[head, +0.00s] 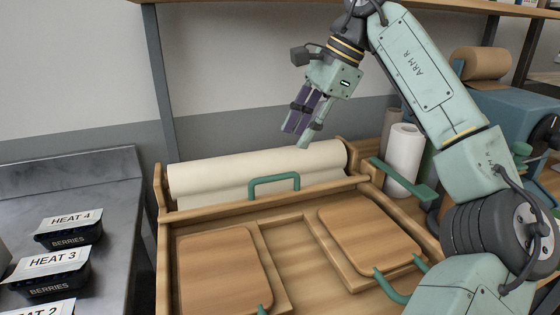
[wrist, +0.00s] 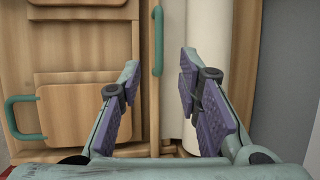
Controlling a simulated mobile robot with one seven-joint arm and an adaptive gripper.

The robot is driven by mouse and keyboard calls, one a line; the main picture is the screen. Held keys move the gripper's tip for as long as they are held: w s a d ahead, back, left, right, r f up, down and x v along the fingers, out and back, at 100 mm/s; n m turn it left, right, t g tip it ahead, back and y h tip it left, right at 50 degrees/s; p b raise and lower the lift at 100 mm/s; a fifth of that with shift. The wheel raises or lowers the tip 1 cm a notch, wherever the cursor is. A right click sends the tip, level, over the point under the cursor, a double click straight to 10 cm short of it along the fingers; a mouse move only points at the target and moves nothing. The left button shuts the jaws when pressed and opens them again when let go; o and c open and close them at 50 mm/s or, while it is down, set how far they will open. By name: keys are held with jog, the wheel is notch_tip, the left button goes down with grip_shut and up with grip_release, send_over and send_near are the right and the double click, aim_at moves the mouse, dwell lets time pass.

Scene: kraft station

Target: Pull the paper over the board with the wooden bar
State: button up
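The paper is a cream roll (head: 255,168) lying across the back of the wooden station; it also shows in the wrist view (wrist: 205,30). The wooden bar (head: 335,188) lies across the frame just in front of the roll and carries a green handle (head: 275,182). My gripper (head: 298,138) is above the roll, pointing down, apart from bar and handle. In the wrist view its fingers are spread and empty, with the green handle (wrist: 158,40) showing between and below them. Two wooden boards, left (head: 222,268) and right (head: 370,238), lie bare in front of the bar.
A steel counter (head: 70,170) at left holds several black berry trays (head: 68,230) labelled HEAT. A white upright roll (head: 404,160) and a blue machine (head: 515,115) stand at right. A shelf (head: 230,2) runs above. Green handles (head: 390,288) sit at the boards' front edges.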

aim_at(276, 176)
jog(key=x, duration=0.9)
jog(key=shift+s+a+f+p, duration=0.1)
jog(key=shift+a+f+p, duration=0.05)
jog(key=shift+f+p, duration=0.2)
jog(key=shift+c, duration=0.5)
grip_shut()
